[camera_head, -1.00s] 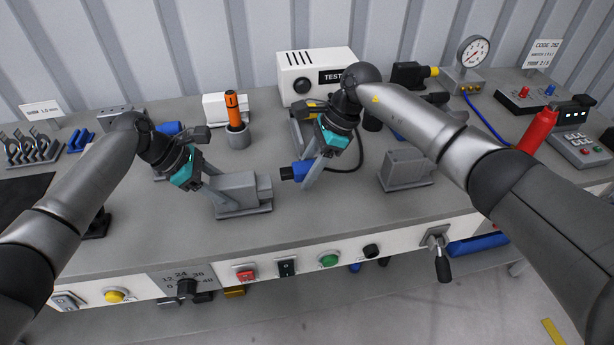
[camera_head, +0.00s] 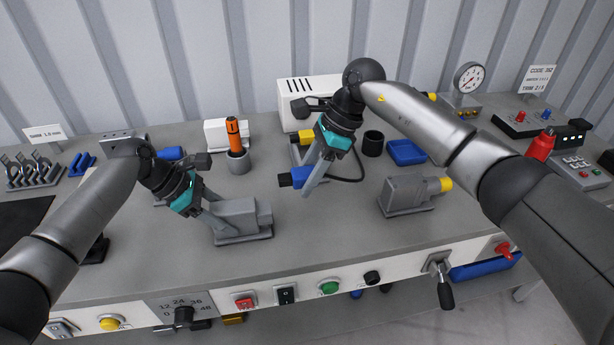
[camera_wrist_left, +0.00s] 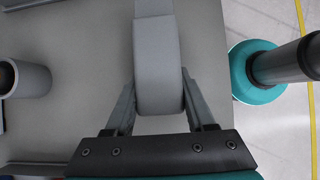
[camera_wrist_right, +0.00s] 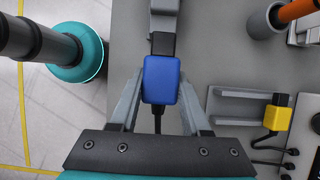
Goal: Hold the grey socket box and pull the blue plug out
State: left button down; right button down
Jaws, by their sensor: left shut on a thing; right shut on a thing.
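The grey socket box (camera_head: 236,217) stands on the bench, left of centre. My left gripper (camera_head: 212,222) is shut on it; the left wrist view shows the fingers on both sides of the grey body (camera_wrist_left: 158,65). The blue plug (camera_head: 302,177) with its black nose is held by my right gripper (camera_head: 308,190), which is shut on it. In the head view a gap shows between nose and box. In the right wrist view the blue plug (camera_wrist_right: 160,80) sits between the fingers, its nose in line with the grey box end (camera_wrist_right: 165,14). A black cable trails from the plug.
An orange-handled tool (camera_head: 233,130) stands in a grey cup (camera_head: 238,162) behind the socket box. A grey block with a yellow end (camera_head: 408,195) stands to the right. A blue tray (camera_head: 406,153) and black cup (camera_head: 372,144) lie behind. Bare bench lies between plug and grey block.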

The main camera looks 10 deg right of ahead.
pick_arm(q)
jog(key=shift+c, duration=0.8)
grip_release()
